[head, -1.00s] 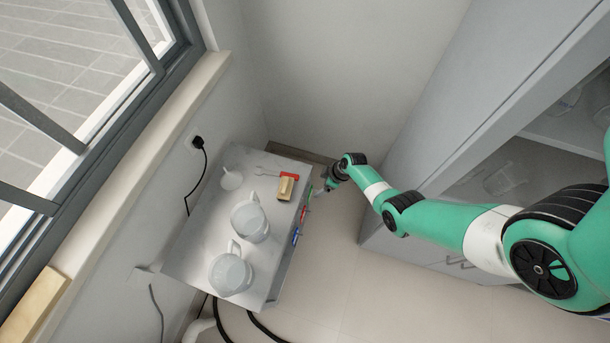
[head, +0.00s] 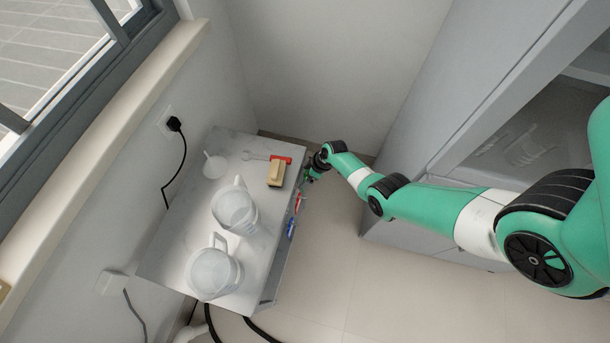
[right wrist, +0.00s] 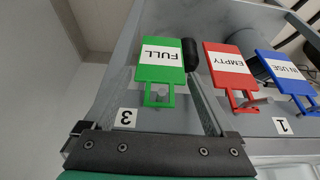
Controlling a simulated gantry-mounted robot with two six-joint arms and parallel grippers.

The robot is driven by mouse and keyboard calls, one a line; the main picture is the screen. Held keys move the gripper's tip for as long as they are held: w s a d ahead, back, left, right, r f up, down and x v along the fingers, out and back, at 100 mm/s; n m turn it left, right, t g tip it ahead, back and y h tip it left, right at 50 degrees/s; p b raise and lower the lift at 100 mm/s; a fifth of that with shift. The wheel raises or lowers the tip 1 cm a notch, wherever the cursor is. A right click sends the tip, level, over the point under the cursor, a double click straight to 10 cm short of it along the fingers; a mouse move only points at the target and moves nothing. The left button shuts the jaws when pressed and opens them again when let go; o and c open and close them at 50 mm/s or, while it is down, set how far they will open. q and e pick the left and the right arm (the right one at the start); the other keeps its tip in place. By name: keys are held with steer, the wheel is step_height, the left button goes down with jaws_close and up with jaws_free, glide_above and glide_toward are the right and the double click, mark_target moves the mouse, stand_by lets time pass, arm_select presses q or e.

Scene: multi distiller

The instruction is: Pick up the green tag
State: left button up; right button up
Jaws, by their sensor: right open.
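The green tag (right wrist: 160,58) reads FULL upside down in the right wrist view and hangs on the side of the table, by a label with a 3. My right gripper (right wrist: 162,85) is open, with its two fingers on either side of the tag's lower frame; whether they touch it I cannot tell. In the head view my right gripper (head: 311,173) is at the table's right edge, and the green tag is mostly hidden behind it. My left gripper is not in view.
A red EMPTY tag (right wrist: 230,68) and a blue IN USE tag (right wrist: 284,75) hang beside the green one. On the table (head: 180,235) stand two clear jugs (head: 234,212) (head: 213,275), a small funnel (head: 214,166) and a tan block (head: 276,174). The floor at right is clear.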

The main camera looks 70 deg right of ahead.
steer(key=shift+w+f, duration=0.15)
steer(key=shift+f, duration=0.05)
steer(key=c, duration=1.1)
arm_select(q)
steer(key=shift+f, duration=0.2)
arm_select(e)
steer(key=shift+r, duration=0.1)
steer(key=shift+r+p, duration=0.55)
steer(key=shift+p, duration=0.3)
steer(key=shift+s+r+p, duration=0.15)
steer(key=shift+s+p, duration=0.15)
steer(key=shift+s, duration=0.1)
steer(key=s+p, duration=0.3)
steer(key=s, duration=0.4)
arm_select(q)
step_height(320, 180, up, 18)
steer(key=p, duration=1.3)
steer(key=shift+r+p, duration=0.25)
steer(key=shift+p, duration=0.05)
arm_select(e)
step_height(320, 180, up, 14)
steer(key=shift+d+f, duration=0.25)
steer(key=shift+d, duration=0.2)
